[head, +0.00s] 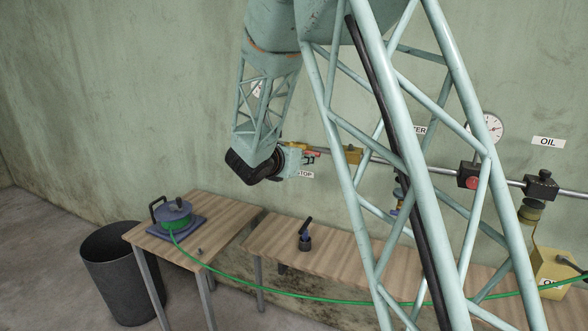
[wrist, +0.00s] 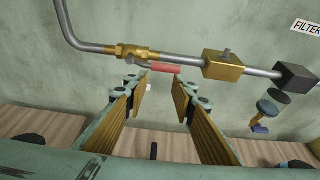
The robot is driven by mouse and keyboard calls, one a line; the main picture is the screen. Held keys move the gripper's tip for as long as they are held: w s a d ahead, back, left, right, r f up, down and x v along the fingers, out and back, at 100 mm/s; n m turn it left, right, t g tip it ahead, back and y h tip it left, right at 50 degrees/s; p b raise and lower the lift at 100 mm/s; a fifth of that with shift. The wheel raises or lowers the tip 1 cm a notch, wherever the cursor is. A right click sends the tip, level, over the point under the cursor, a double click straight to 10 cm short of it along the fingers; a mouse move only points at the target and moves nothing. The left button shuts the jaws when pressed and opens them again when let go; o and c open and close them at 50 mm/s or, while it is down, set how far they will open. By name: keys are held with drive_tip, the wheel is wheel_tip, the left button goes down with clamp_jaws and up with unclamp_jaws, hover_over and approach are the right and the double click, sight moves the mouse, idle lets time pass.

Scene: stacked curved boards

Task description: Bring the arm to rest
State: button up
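My gripper (wrist: 161,92) is open in the wrist view, its two fingers spread apart with nothing held between them. The fingers point toward the wall, just below a pipe with a brass valve (wrist: 135,53) and its red lever (wrist: 163,68). In the head view my arm hangs down from the top, with the wrist beside the wall pipe and above the benches.
A wooden bench (head: 345,258) runs along the wall, with a dark clamp-like tool (head: 305,238) on it. A dark bin (head: 119,275) stands left. A gauge (head: 487,128) and yellow oil container (head: 553,272) are right.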

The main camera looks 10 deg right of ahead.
idle(0.4)
drive_tip(key=s+d+r+m+g, duration=0.25)
drive_tip(key=s+d+m, duration=0.2)
drive_tip(key=s, duration=0.55)
drive_tip(key=s+d+r+m+g, duration=0.2)
drive_tip(key=s+d+r+m, duration=0.25)
drive_tip(key=s, duration=0.65)
drive_tip(key=s+d+r+m+g, duration=0.25)
drive_tip(key=s+d+m, duration=0.2)
drive_tip(key=s, duration=0.55)
drive_tip(key=s+a+m+y, duration=0.2)
drive_tip(key=s+a+m, duration=0.3)
drive_tip(key=s, duration=0.6)
drive_tip(key=s+a+f+m+y, duration=0.1)
drive_tip(key=s+a+m+y, duration=0.2)
drive_tip(key=s, duration=0.8)
drive_tip(key=s+a+m+y, duration=0.3)
drive_tip(key=s+a+m, duration=0.4)
drive_tip(key=s, duration=0.4)
drive_tip(key=shift+a+f, duration=0.25)
drive_tip(key=shift+a, duration=0.55)
